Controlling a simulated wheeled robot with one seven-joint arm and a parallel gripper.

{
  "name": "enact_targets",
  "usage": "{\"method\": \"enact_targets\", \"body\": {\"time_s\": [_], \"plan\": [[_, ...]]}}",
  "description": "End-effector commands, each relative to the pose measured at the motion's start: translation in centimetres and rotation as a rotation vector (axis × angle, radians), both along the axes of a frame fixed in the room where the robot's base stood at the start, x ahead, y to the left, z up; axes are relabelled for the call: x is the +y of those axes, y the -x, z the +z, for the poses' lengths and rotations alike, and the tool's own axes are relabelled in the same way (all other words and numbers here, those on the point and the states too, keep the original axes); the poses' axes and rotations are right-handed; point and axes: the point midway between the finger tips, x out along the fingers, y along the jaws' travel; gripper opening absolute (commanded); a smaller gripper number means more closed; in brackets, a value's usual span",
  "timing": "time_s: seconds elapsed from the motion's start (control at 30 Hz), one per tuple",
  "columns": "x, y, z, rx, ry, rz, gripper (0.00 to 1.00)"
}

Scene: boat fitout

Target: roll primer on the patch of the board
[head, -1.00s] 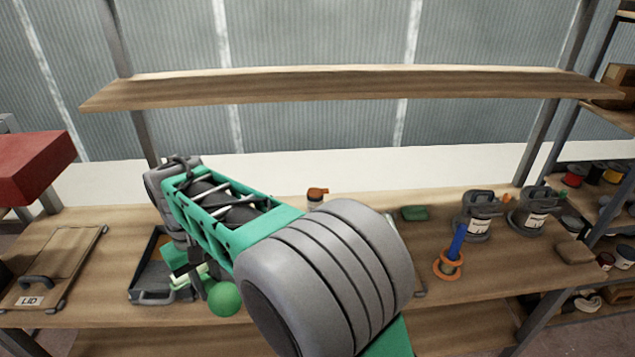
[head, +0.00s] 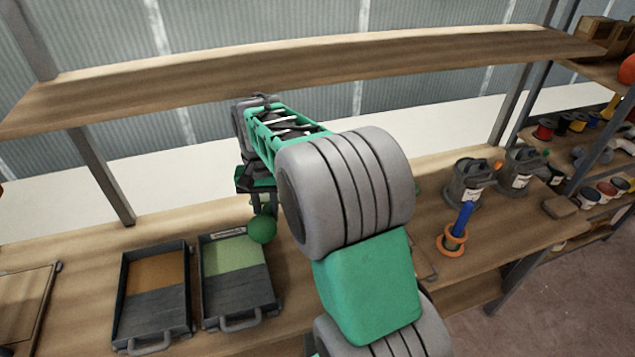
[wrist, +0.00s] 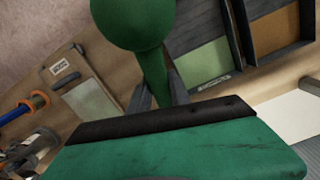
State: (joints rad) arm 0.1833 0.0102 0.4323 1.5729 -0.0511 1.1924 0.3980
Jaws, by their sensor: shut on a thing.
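My gripper (head: 256,192) is raised over the bench behind the pale green tray. In the wrist view its dark fingers (wrist: 158,88) are shut on the green handle of a tool, taken to be the roller, with a round ball end (wrist: 133,18). The ball (head: 262,229) also shows in the head view; the roller head is hidden. The board (wrist: 70,75), with a label and a pale patch (wrist: 93,103), lies in the wrist view, apart from my gripper. In the head view my arm hides most of it. The pale green paint tray (head: 240,290) is below my gripper.
A tray with orange-brown paint (head: 152,310) stands left of the green one. A lid board (head: 22,305) lies at far left. A blue tool in an orange ring (head: 453,240) and grey cans (head: 468,185) stand right. A shelf (head: 300,65) runs above.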

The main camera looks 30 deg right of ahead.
Motion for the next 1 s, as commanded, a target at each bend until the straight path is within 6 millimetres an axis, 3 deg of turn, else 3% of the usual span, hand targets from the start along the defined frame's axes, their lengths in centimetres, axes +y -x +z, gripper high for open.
{"method": "enact_targets", "body": {"time_s": [0.03,0.2,0.3,0.4,0.63,0.83,1.0], "plan": [[-2.3,-0.9,-0.7,0.002,-0.001,-0.126,0.00],[-9.3,-3.2,-3.4,-0.003,-0.004,-0.548,0.00],[-13.1,-4.3,-4.9,-0.004,-0.008,-0.818,0.00],[-15.5,-5.4,-5.6,-0.006,-0.014,-1.040,0.00],[-17.8,-6.5,-6.3,0.000,-0.022,-1.308,0.00],[-17.9,-6.6,-7.4,0.000,-0.022,-1.325,0.00],[-17.8,-6.6,-9.6,0.000,-0.022,-1.323,0.00]]}}
